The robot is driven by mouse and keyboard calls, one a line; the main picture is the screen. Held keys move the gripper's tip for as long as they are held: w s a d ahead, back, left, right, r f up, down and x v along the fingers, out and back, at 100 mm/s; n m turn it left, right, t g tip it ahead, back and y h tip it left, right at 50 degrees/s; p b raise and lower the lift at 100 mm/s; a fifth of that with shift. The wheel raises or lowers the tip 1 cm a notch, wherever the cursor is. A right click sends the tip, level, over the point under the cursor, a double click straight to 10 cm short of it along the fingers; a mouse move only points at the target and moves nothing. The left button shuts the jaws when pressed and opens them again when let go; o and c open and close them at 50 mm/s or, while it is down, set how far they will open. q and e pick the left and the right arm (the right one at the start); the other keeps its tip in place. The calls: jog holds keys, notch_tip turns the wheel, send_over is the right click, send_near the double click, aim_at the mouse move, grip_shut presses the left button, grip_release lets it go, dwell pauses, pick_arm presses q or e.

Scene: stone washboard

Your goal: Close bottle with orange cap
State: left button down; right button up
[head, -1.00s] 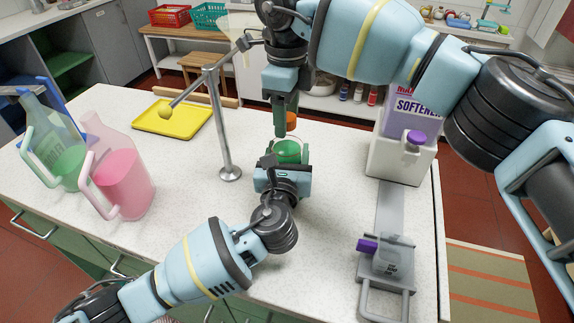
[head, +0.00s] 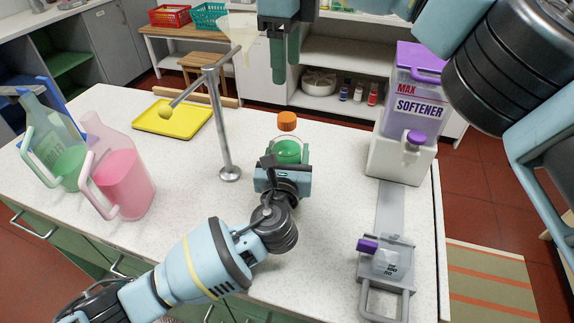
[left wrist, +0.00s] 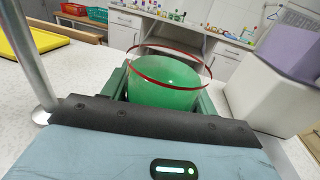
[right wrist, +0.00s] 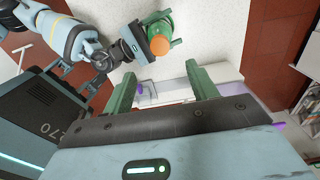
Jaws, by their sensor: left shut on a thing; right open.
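The bottle (head: 287,151) with green contents stands upright on the white counter. My left gripper (head: 277,166) is shut around its body. In the left wrist view the green bottle (left wrist: 168,82) sits between the fingers, with a red ring around it. The orange cap (head: 287,120) shows at the top of the bottle in the head view. The right wrist view also shows the cap (right wrist: 160,44) over the bottle; whether it is fully seated I cannot tell. My right gripper (head: 285,72) is open and empty, raised above and apart from the cap.
A metal stand (head: 228,165) with an angled bar rises left of the bottle. A pink jug (head: 125,180) and a green jug (head: 58,150) stand at the left. A softener dispenser (head: 405,120) and a grey purple-knobbed device (head: 388,262) are at the right.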

jog(key=shift+r, duration=0.6)
pick_arm(q)
jog(key=shift+c, duration=1.8)
grip_release()
jog(key=shift+s, duration=0.1)
jog(key=s, duration=0.6)
jog(key=shift+s+a+p, duration=0.3)
jog(key=shift+a, duration=0.1)
jog(key=shift+s+a, duration=0.1)
jog(key=shift+s, duration=0.4)
pick_arm(e)
jog(key=shift+s+r, duration=0.25)
jog(key=shift+r, duration=0.7)
pick_arm(q)
jog(key=shift+f, duration=0.1)
